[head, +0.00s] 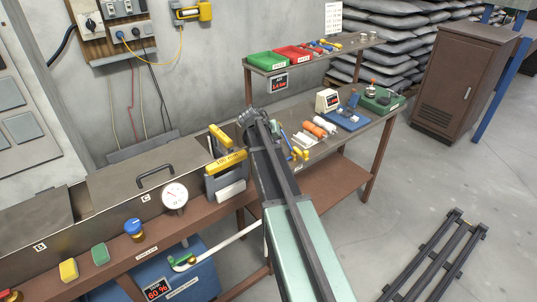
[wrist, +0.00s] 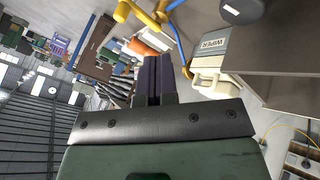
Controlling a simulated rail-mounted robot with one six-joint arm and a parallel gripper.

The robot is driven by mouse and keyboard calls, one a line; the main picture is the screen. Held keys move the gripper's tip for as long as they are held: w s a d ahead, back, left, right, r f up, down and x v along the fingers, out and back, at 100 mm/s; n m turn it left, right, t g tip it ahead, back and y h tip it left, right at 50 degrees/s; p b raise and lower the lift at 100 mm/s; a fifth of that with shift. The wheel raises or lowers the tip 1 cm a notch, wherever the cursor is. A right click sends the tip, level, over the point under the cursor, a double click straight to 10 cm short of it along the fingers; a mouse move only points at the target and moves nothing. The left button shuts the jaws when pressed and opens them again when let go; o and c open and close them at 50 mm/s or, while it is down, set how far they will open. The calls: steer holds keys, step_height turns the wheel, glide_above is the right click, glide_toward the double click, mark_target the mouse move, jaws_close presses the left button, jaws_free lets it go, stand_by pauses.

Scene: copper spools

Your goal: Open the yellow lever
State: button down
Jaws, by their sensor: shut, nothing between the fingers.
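A yellow bar with dark lettering (head: 226,161) lies across the front of a grey block at the right end of the steel trough in the head view. A second yellow bar (head: 220,136) sits just behind it. I cannot tell which of these is the yellow lever. In the wrist view a bent yellow piece (wrist: 140,12) shows at the top, beyond the fingertips and apart from them. My gripper (wrist: 152,62) is shut and empty, its two dark fingers together. In the head view my arm reaches across the bench gap, and its fingers cannot be made out.
A dial gauge (head: 174,196) and blue knob (head: 134,229) stand along the trough's front. The right workbench (head: 350,135) carries tools and orange-and-white rolls.

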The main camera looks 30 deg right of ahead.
steer(key=b, duration=0.8)
glide_toward(302, 155)
steer(key=f, duration=0.1)
steer(key=w+f, duration=0.1)
steer(key=f, duration=0.1)
steer(key=w+f, duration=0.1)
steer(key=shift+w+a+f, duration=0.15)
steer(key=shift+a+f, duration=0.15)
steer(key=shift+f, duration=0.1)
steer(key=d, duration=0.1)
steer(key=s+d, duration=0.1)
steer(key=d, duration=0.1)
steer(key=shift+s+d+r, duration=0.1)
steer(key=shift+s+r, duration=0.1)
steer(key=shift+s, duration=0.15)
steer(key=shift+s+d, duration=0.15)
steer(key=shift+d, duration=0.2)
